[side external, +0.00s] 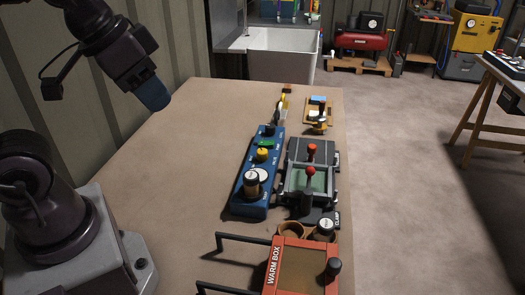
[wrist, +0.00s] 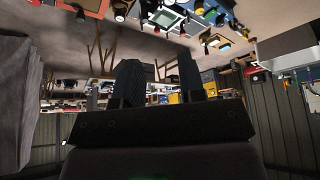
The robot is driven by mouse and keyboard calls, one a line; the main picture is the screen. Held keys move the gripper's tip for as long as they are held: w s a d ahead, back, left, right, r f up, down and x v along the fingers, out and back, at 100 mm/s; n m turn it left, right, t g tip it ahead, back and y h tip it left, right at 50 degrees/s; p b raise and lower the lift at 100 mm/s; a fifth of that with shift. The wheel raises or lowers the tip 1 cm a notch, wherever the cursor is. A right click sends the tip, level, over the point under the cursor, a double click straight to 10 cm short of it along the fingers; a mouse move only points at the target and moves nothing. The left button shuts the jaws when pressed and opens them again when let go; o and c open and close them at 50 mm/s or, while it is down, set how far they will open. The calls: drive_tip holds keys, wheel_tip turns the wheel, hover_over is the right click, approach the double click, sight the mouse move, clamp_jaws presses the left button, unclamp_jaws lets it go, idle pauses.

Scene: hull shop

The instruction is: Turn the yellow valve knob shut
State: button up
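The yellow valve knob (side external: 262,154) sits upright on a long blue panel (side external: 243,195) in the middle of the table in the side view. On the same panel are a dark knob (side external: 269,130), a green part (side external: 265,143) and a dark-topped jar-like piece (side external: 251,185). My gripper (side external: 154,97) hangs in the air well to the left of the panel, touching nothing. In the wrist view my gripper (wrist: 160,78) shows two dark fingers standing apart with nothing between them.
A grey fixture with red-topped levers (side external: 305,180) stands right of the panel. A red warm box (side external: 295,262) with black handles is at the near edge. Small items, including a wooden tray (side external: 318,112), lie behind. The table's left part (side external: 185,160) is clear.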

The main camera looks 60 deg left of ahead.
drive_tip(key=o, duration=0.3)
drive_tip(key=w+a+f+g, duration=0.1)
drive_tip(key=w+f, duration=0.1)
drive_tip(key=w, duration=0.2)
drive_tip(key=w+a+f+n+g, duration=0.1)
drive_tip(key=w+f+g, duration=0.1)
drive_tip(key=w, duration=0.2)
drive_tip(key=w+a+f+g, duration=0.1)
drive_tip(key=w+a+f, duration=0.1)
drive_tip(key=w, duration=0.2)
drive_tip(key=shift+w+a+f, duration=0.1)
drive_tip(key=shift+w+f, duration=0.05)
drive_tip(key=shift+f, duration=0.2)
drive_tip(key=m+g, duration=0.1)
drive_tip(key=m, duration=0.2)
approach(262, 151)
drive_tip(key=shift+n, duration=0.3)
wheel_tip(262, 151, down, 10)
drive_tip(key=shift+w+f, duration=0.1)
drive_tip(key=shift+w, duration=0.05)
drive_tip(key=c, duration=0.9)
